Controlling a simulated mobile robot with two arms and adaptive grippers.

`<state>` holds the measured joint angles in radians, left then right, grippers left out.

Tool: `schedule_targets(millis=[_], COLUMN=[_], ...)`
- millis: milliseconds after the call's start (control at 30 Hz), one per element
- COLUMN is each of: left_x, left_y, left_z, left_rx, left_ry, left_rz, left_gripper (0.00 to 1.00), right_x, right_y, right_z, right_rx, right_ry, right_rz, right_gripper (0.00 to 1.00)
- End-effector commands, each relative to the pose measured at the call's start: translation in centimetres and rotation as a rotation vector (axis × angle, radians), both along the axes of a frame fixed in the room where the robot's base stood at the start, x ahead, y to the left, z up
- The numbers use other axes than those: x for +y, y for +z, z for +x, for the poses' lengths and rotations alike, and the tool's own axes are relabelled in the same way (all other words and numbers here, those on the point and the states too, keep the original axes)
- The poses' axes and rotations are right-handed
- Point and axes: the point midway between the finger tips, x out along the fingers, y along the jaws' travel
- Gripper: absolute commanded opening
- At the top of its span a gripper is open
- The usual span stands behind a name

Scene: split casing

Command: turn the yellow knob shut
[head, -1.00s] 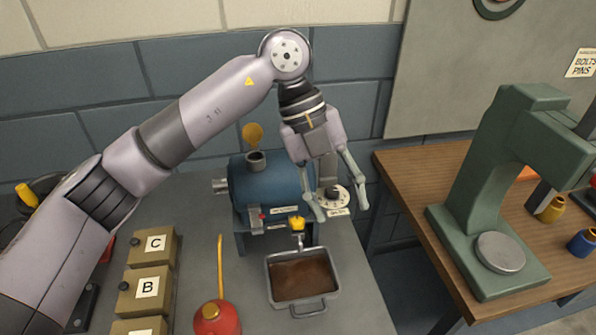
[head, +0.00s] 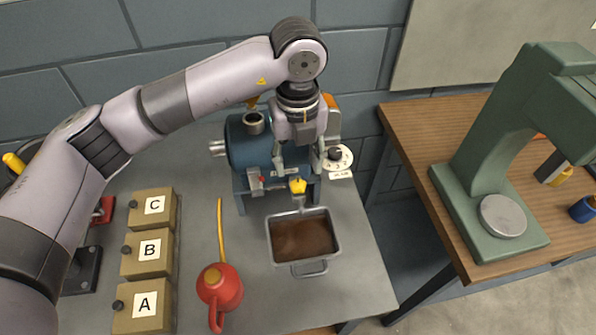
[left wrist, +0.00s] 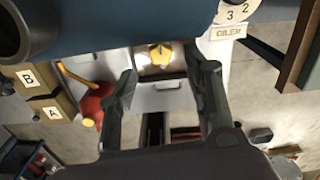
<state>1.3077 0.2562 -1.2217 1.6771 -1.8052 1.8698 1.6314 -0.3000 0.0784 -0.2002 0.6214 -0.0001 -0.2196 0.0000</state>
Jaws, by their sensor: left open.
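The yellow knob (head: 298,187) sits on the tap at the front of the blue tank (head: 240,150), above a grey pan (head: 303,268) of brown liquid. In the left wrist view the knob (left wrist: 160,55) shows ahead, between the lines of the two fingers. My left gripper (head: 299,168) is open and empty, with its fingers pointing down just above and behind the knob in the head view. It also shows in the left wrist view (left wrist: 165,72), with a finger on each side. I see no contact with the knob. My right gripper is out of view.
A red oil can (head: 220,288) with a yellow spout stands left of the pan. Boxes marked A, B and C (head: 155,207) line the left. A white numbered dial (head: 338,158) is right of the tank. A green press (head: 480,160) stands on the wooden table.

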Motion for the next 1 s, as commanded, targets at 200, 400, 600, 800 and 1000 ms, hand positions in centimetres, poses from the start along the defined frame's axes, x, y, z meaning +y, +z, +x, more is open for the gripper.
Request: schedule_targets(millis=[200,400,600,800,1000], left_x=[0.0,-0.1,-0.1,0.0,0.0], left_y=[-3.7,-5.5,-5.8,-5.8,-5.8], left_z=[-0.1,0.0,0.0,0.0,0.0], left_rx=[0.002,0.001,-0.001,0.000,0.000], left_ry=[0.000,-0.001,-0.002,-0.001,-0.001], left_rz=[0.000,-0.001,-0.002,-0.001,-0.001], left_gripper=[0.46,0.46,0.46,0.40,0.27], right_x=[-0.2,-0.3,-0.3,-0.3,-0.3], right_y=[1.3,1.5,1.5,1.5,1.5], right_z=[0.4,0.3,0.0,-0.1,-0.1], right_rx=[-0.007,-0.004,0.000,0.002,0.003], right_ry=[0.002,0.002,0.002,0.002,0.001], right_rz=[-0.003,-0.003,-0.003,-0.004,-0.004], right_gripper=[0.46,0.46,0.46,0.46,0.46])
